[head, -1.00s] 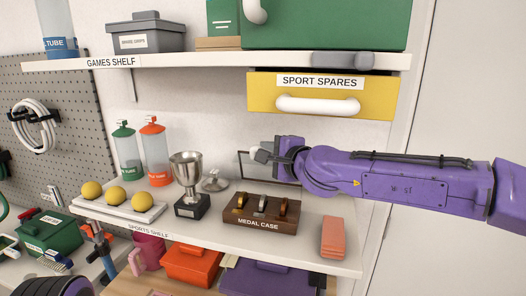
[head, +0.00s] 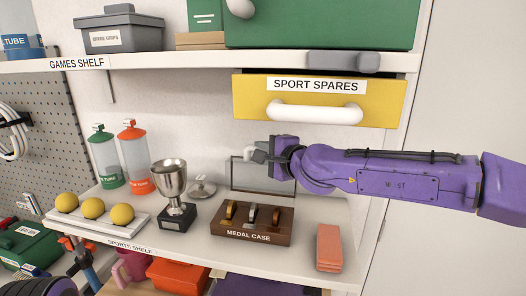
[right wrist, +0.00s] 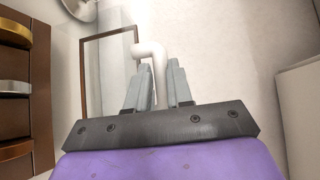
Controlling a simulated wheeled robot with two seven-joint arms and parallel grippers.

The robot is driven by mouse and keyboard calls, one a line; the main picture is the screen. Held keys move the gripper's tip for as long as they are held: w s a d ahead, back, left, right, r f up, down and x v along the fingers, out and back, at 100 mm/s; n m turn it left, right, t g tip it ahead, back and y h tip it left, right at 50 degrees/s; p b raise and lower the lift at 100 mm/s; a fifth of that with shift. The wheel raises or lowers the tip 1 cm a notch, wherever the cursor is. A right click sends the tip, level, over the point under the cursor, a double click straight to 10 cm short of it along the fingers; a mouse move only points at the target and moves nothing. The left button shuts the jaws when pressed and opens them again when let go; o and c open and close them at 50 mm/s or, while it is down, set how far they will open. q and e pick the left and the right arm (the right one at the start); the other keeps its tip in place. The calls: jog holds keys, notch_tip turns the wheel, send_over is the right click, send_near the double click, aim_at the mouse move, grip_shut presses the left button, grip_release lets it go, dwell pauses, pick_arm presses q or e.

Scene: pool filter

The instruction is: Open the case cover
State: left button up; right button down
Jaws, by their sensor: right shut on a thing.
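The medal case (head: 240,239) is a brown wooden box with three medals, standing on the sports shelf. Its clear cover (head: 258,178), edged by a thin frame, stands raised at the back of the case. My right gripper (head: 260,156) is at the cover's upper edge and shut on its white handle. In the right wrist view the bent white handle (right wrist: 151,52) sits between the two grey fingers of my gripper (right wrist: 156,82), with the framed cover (right wrist: 106,70) beside it. The left gripper is out of view.
A silver trophy (head: 172,188) stands left of the case, its lid (head: 202,188) behind. The yellow sport spares drawer (head: 380,98) hangs above my right arm. Bottles and yellow balls (head: 93,208) stand farther left.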

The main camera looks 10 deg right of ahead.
notch_tip(320, 180, up, 2)
jog(key=shift+d+r, duration=0.1)
jog(key=c, duration=1.2)
grip_release()
jog(key=shift+o, duration=0.2)
